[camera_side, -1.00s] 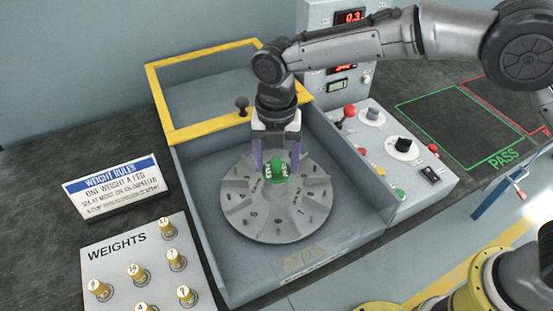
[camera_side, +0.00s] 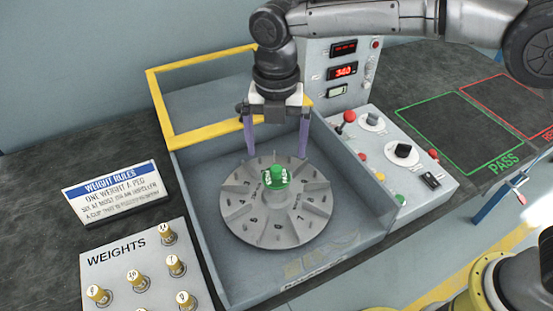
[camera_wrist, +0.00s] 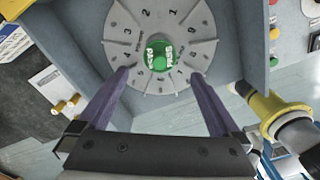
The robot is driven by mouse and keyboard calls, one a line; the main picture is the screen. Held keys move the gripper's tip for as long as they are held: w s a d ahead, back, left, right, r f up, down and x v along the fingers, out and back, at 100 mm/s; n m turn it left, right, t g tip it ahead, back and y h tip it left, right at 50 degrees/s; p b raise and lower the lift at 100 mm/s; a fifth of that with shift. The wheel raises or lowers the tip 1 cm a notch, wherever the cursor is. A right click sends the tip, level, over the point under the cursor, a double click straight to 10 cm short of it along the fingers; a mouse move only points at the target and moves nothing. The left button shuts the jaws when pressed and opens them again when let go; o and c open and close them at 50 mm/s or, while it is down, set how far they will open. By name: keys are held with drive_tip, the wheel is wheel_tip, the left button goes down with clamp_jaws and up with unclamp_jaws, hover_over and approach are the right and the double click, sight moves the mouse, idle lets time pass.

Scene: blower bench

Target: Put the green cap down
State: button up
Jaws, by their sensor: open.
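The green cap (camera_side: 274,177) sits on the hub at the middle of the grey numbered impeller disc (camera_side: 250,222). In the wrist view the cap (camera_wrist: 160,54) shows from above with white lettering, at the centre of the disc (camera_wrist: 121,22). My gripper (camera_side: 277,154) is open and empty above the cap, its two purple fingers spread wide on either side. In the wrist view the fingers (camera_wrist: 162,82) stand apart and touch neither the cap nor, as far as I can tell, the disc.
The disc lies in a grey open box (camera_side: 205,200) with a raised yellow-framed lid (camera_side: 160,104). A control panel (camera_side: 420,165) stands to the right, a weights board (camera_side: 115,262) with brass weights at front left. The green PASS square (camera_side: 455,130) is bare.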

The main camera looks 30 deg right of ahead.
sight(277, 168)
drive_tip(key=shift+r, duration=2.75)
drive_tip(key=s+d+r+m+t, duration=0.1)
drive_tip(key=s+d+r+m, duration=0.2)
drive_tip(key=d+m, duration=0.3)
drive_tip(key=s+d+r+m+t, duration=0.15)
drive_tip(key=s+d+m, duration=0.25)
drive_tip(key=d, duration=0.4)
drive_tip(key=s+d+r+m, duration=0.3)
drive_tip(key=d+m, duration=0.2)
drive_tip(key=d, duration=0.1)
drive_tip(key=s+d+f+m+t, duration=0.1)
drive_tip(key=s+d+f+m, duration=0.2)
drive_tip(key=s+d+m, duration=0.2)
drive_tip(key=s+d+f+m+t, duration=0.2)
drive_tip(key=s+d+f+m, duration=0.2)
drive_tip(key=s+m, duration=0.5)
drive_tip(key=shift+s+d+m, duration=0.4)
drive_tip(key=shift+d+m, duration=0.05)
drive_tip(key=shift+m, duration=0.05)
